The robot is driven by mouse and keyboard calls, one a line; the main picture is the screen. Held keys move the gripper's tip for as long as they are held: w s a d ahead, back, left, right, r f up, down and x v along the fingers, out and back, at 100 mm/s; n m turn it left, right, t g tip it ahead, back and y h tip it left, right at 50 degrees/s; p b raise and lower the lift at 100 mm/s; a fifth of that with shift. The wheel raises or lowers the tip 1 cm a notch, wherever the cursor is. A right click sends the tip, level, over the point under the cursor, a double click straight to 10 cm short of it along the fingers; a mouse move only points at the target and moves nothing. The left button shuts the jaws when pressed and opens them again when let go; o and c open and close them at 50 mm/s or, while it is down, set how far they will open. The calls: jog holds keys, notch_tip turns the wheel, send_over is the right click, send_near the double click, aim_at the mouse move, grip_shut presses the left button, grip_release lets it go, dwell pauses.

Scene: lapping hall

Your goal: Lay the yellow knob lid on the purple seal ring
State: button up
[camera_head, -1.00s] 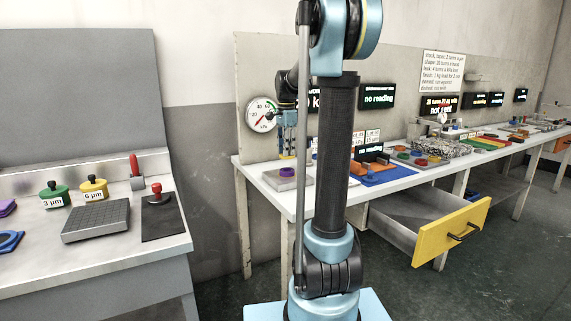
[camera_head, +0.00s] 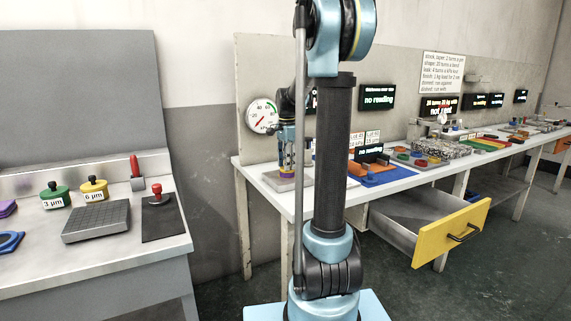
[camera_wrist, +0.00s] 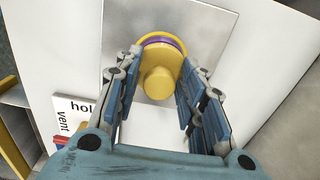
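The yellow knob lid (camera_wrist: 158,82) is between the fingers of my gripper (camera_wrist: 160,72), which look shut on its sides. The lid is over the purple seal ring (camera_wrist: 169,43), and a purple arc shows at its far edge. In the head view, my gripper (camera_head: 287,168) is low over the grey plate (camera_head: 272,183), with the lid at its fingertips. Most of the ring is hidden by the lid and fingers. I cannot tell whether the lid fully touches the ring.
A pressure dial (camera_head: 262,115) is on the panel behind the plate. A blue mat (camera_head: 385,177) with orange parts lies to the right. An open drawer with a yellow front (camera_head: 448,233) juts out below the bench. A white label card (camera_wrist: 72,118) lies beside the plate.

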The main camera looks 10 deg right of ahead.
dwell(0.3)
notch_tip(320, 180, up, 12)
dwell(0.6)
jog(key=s+f+n+t, duration=0.1)
jog(key=s+f+n, duration=0.3)
jog(key=s, duration=0.6)
jog(key=s+f+n, duration=0.3)
jog(key=s+f, duration=0.2)
jog(key=s, duration=0.5)
jog(key=s+f+n+t, duration=0.1)
jog(key=s+f+n, duration=0.6)
jog(key=s+f, duration=0.7)
notch_tip(320, 180, down, 2)
jog(key=shift+s+f+n, duration=0.1)
jog(key=shift+s+n, duration=0.2)
jog(key=shift+s, duration=0.05)
